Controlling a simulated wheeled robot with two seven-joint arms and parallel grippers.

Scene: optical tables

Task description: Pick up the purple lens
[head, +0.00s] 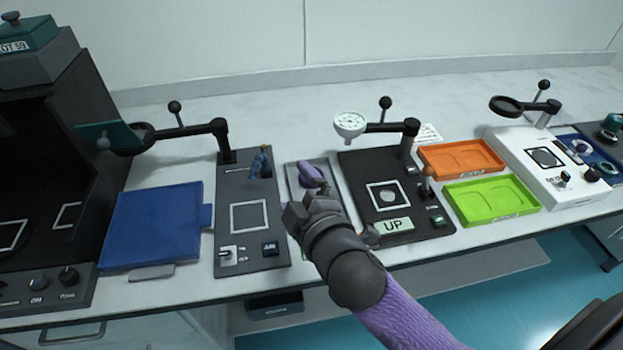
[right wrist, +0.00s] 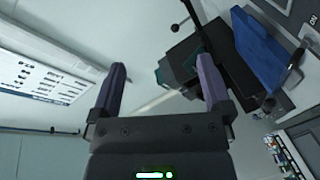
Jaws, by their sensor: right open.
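A purple rounded shape (head: 310,174) shows over a small grey tray (head: 297,178) in the head view. I cannot tell whether it is the purple lens or one finger of my right gripper, as the hand hides part of it. My right gripper (head: 303,190) is at the near side of this tray, between two black-and-grey devices. In the right wrist view its two purple fingers (right wrist: 161,85) stand wide apart with nothing between them. No purple lens shows clearly in that view. My left gripper is not in view.
Left of the hand is a grey device (head: 230,245) with a blue upright piece (head: 261,162), then a blue tray (head: 150,230). To the right are a black device (head: 350,165) with a lens arm, and orange (head: 433,150) and green (head: 465,188) trays.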

